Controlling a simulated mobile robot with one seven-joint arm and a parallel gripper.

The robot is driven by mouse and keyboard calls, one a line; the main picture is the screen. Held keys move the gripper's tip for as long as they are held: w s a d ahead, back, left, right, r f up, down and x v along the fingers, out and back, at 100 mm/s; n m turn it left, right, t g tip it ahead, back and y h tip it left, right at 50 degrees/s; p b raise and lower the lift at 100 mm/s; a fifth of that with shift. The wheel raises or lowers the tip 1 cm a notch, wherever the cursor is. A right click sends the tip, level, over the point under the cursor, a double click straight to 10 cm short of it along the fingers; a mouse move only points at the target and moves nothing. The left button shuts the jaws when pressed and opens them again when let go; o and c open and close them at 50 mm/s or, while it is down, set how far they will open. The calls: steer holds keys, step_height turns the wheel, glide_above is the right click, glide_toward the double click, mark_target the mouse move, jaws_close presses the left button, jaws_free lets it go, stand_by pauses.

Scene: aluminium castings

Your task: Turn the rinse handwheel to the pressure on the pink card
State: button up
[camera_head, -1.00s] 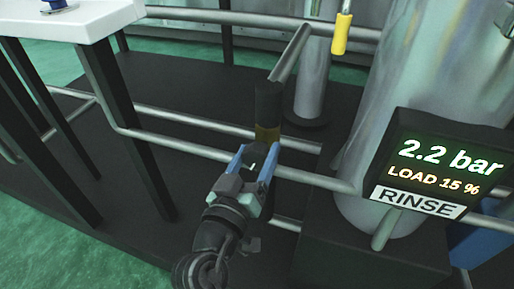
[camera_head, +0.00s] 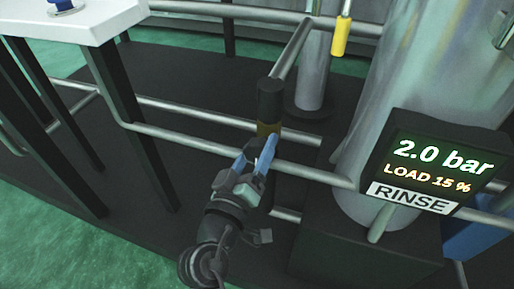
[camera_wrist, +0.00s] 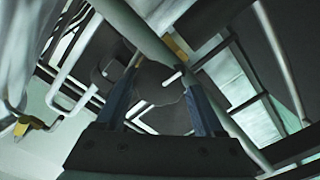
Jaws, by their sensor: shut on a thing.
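The rinse handwheel shows in the wrist view as a dark rounded body (camera_wrist: 158,88) with a pale pin, between my two blue fingers. In the head view the wheel is mostly hidden by my gripper (camera_head: 256,158); a dark valve body (camera_head: 270,98) with a brass band (camera_head: 268,129) stands just beyond it. My gripper (camera_wrist: 163,100) is shut on the handwheel. The rinse display (camera_head: 437,165) reads 2.0 bar and LOAD 15 %, above a RINSE label (camera_head: 411,197). No pink card is visible.
Grey pipes (camera_head: 185,137) run across behind my gripper. A large metal tank (camera_head: 410,75) stands at right. A white table (camera_head: 75,27) on dark legs is at left, with a blue object (camera_head: 62,6) on it. A yellow-ended part (camera_head: 340,38) hangs at the top.

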steer(key=o, duration=1.4)
steer(key=p+v, duration=0.1)
steer(key=v, duration=1.2)
steer(key=shift+p, duration=0.3)
